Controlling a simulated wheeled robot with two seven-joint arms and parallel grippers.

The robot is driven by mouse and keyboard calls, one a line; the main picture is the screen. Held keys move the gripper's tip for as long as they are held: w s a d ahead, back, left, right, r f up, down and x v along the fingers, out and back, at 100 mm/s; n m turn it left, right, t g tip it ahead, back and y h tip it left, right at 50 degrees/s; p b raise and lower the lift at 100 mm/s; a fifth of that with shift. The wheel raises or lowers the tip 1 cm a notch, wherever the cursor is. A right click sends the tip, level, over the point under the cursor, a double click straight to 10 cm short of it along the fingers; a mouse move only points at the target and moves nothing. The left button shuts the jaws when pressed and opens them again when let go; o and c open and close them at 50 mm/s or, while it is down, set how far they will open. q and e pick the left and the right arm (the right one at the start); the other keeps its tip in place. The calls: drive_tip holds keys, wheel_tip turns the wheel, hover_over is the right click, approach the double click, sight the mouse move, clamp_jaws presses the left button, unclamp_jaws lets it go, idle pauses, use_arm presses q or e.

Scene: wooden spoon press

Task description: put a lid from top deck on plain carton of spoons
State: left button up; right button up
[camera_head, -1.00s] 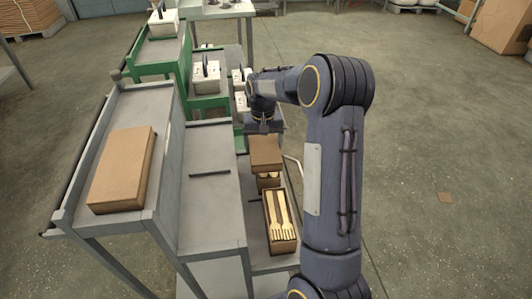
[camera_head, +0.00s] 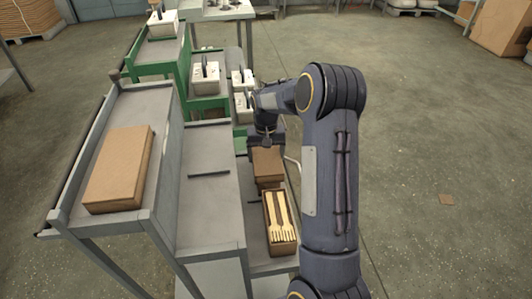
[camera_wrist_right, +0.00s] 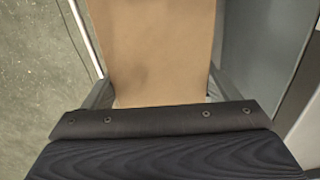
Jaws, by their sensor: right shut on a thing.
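My right gripper (camera_head: 265,141) is shut on a brown cardboard lid (camera_head: 267,162) at the far part of the lowest deck. The lid also fills the top middle of the right wrist view (camera_wrist_right: 152,45), with a finger on each side of it. In the head view the lid lies over or on a brown carton whose front shows just below it; I cannot tell whether it is fully seated. An open carton of wooden spoons and forks (camera_head: 280,222) stands nearer on the same deck. On the top deck lies a brown cardboard piece (camera_head: 120,168), perhaps stacked lids. My left gripper is not in view.
The stepped grey rack has a middle deck (camera_head: 210,220) with a dark strip (camera_head: 209,174) across it, otherwise bare. Behind stands a green rack (camera_head: 165,55) with several white boxes (camera_head: 205,78). Open floor lies to the right.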

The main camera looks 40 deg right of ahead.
drive_tip(key=shift+f, duration=0.15)
drive_tip(key=o, duration=0.9)
